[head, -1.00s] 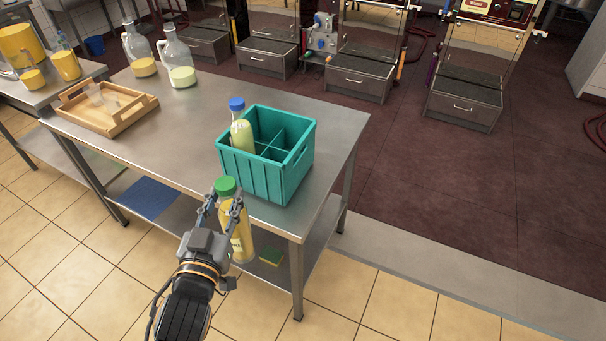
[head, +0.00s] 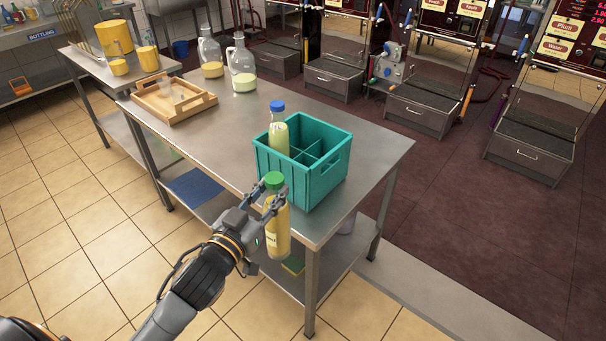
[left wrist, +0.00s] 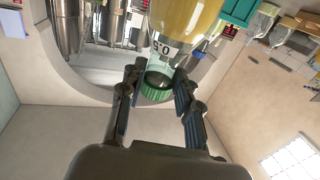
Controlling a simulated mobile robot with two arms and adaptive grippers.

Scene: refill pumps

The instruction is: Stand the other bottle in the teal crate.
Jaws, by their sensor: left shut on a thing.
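My left gripper (head: 267,203) is shut on the neck of a green-capped bottle (head: 277,234) with yellow liquid. The bottle hangs upright in front of the table's near edge, just before the teal crate. In the left wrist view the bottle (left wrist: 187,25) shows between the fingers, with its green cap (left wrist: 156,94) nearest the camera. The teal crate (head: 330,186) stands on the steel table, with dividers making compartments. A blue-capped bottle (head: 279,135) with pale yellow liquid stands in its left compartment. My right gripper is not in view.
The steel table (head: 215,131) also holds a wooden tray (head: 180,112) at its left and two glass jugs (head: 243,68) at the back. A lower shelf carries a blue mat (head: 200,189) and a sponge (head: 293,267). Dispensers stand behind.

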